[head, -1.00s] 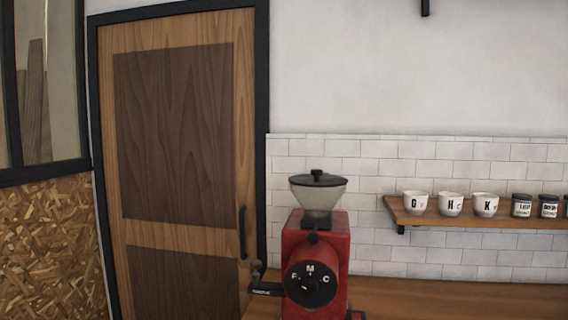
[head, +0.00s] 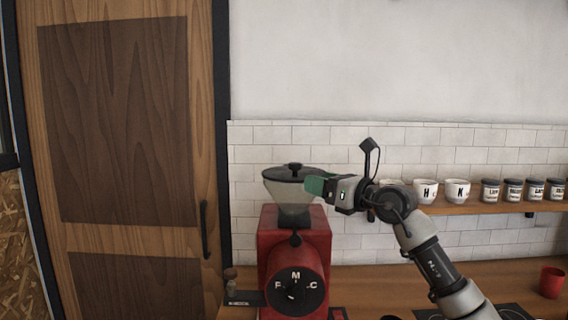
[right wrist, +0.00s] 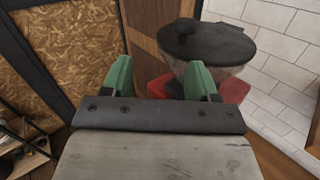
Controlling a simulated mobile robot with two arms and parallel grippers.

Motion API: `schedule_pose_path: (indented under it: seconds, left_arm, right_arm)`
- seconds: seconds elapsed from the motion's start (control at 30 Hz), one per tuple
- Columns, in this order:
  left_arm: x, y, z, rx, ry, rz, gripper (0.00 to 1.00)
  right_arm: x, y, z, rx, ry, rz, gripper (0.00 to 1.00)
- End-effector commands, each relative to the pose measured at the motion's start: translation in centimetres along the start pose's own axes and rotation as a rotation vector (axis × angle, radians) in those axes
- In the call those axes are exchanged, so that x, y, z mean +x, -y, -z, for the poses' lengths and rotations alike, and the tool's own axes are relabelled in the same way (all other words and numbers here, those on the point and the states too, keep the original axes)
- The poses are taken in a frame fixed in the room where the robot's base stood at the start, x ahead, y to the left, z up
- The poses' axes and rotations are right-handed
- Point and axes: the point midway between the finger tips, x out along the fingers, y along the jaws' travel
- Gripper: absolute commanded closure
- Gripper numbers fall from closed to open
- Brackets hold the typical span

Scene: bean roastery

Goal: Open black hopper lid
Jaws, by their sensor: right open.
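The black hopper lid (head: 292,173) lies flat on the translucent hopper (head: 294,208) of the red grinder (head: 294,250) in the head view. It has a small black knob on top. In the right wrist view the lid (right wrist: 205,42) is at upper right, beyond the right-hand finger. My right gripper (head: 316,186) has green fingers and is just right of the hopper, near the lid's rim. Its fingers (right wrist: 159,82) are apart with nothing between them. I cannot tell whether a finger touches the hopper. My left gripper is not in view.
The grinder stands on a wooden counter (head: 400,280). Behind my right arm, a wall shelf (head: 480,208) bears lettered cups and several dark jars. A red cup (head: 551,282) stands at the counter's right. A wooden door (head: 110,130) is at left.

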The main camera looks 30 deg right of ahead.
Motion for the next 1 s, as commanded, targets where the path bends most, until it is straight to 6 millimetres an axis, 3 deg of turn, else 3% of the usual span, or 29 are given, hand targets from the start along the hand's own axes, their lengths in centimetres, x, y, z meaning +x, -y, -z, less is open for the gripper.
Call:
schedule_pose_path:
  seconds: [0.1, 0.23, 0.7, 1.0]
  left_arm:
    - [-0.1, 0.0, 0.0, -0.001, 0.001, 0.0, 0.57]
    - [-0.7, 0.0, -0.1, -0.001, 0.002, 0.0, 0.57]
    - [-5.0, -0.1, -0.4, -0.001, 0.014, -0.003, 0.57]
    - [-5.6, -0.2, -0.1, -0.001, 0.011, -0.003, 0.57]
  right_arm:
    - [-1.3, 2.0, -2.0, -0.082, -0.05, 0.082, 0.41]
    - [-0.9, 2.6, -2.5, -0.1, -0.067, 0.105, 0.41]
    - [7.2, 3.2, -2.1, -0.094, -0.066, 0.099, 0.41]
    - [9.2, 3.5, -1.6, -0.099, -0.066, 0.101, 0.41]
